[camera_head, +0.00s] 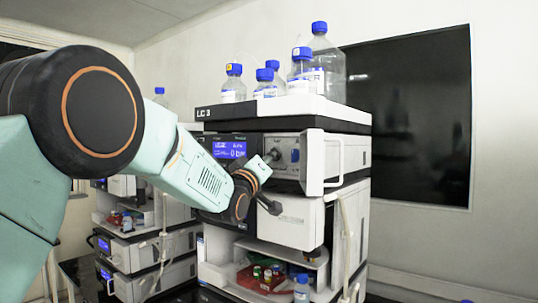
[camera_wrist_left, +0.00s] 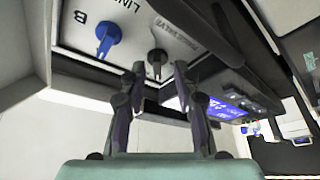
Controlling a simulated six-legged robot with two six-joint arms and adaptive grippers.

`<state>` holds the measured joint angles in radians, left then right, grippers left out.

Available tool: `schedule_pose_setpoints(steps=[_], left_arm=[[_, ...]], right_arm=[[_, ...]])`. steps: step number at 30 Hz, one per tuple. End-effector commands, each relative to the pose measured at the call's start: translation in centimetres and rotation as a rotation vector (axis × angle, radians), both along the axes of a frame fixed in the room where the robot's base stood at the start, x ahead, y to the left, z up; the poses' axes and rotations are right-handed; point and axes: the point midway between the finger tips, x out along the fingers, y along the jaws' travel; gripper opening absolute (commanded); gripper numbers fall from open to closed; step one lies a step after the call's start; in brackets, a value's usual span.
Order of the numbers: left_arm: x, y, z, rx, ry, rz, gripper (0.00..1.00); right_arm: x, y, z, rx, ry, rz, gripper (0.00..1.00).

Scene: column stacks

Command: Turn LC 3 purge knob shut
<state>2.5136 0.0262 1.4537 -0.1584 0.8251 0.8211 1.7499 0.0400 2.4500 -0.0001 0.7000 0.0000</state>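The LC 3 stack (camera_head: 270,118) stands in the middle of the head view. Its upper module has a recessed grey panel with a blue knob (camera_head: 295,155) and a darker knob beside it. In the left wrist view the blue knob (camera_wrist_left: 107,38) is near a letter B. The dark grey knob (camera_wrist_left: 156,60), beside partly legible lettering, shows between my fingertips. My left gripper (camera_wrist_left: 160,70) is open, one finger on each side of that knob; I cannot tell whether they touch it. In the head view my left gripper (camera_head: 273,156) is at the panel, small and partly hidden by my wrist.
Blue-capped bottles (camera_head: 320,60) stand on top of the stack. An open white door with a handle (camera_head: 315,165) is just right of the panel. A lit blue display (camera_head: 229,150) is to the left. Below, a red tray (camera_head: 255,280) holds vials. Another stack (camera_head: 140,250) stands left behind.

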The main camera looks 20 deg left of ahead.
Motion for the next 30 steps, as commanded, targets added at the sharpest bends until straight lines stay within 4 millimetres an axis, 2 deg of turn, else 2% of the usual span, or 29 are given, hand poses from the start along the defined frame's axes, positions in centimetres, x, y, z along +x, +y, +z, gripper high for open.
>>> schedule_pose_setpoints(steps=[12, 23, 30], left_arm=[[0.64, 0.03, 0.09, 0.000, 0.001, -0.001, 0.31], [0.62, 0.05, 0.09, 0.000, 0.001, 0.000, 0.01], [0.62, -0.04, 0.07, 0.002, 0.001, -0.001, 0.00]], right_arm=[[0.01, 0.00, 0.21, 0.000, 0.000, 0.000, 0.40], [0.00, 0.00, 0.21, 0.000, 0.000, 0.000, 0.40], [0.01, 0.00, 0.20, 0.000, 0.000, 0.000, 0.40]])
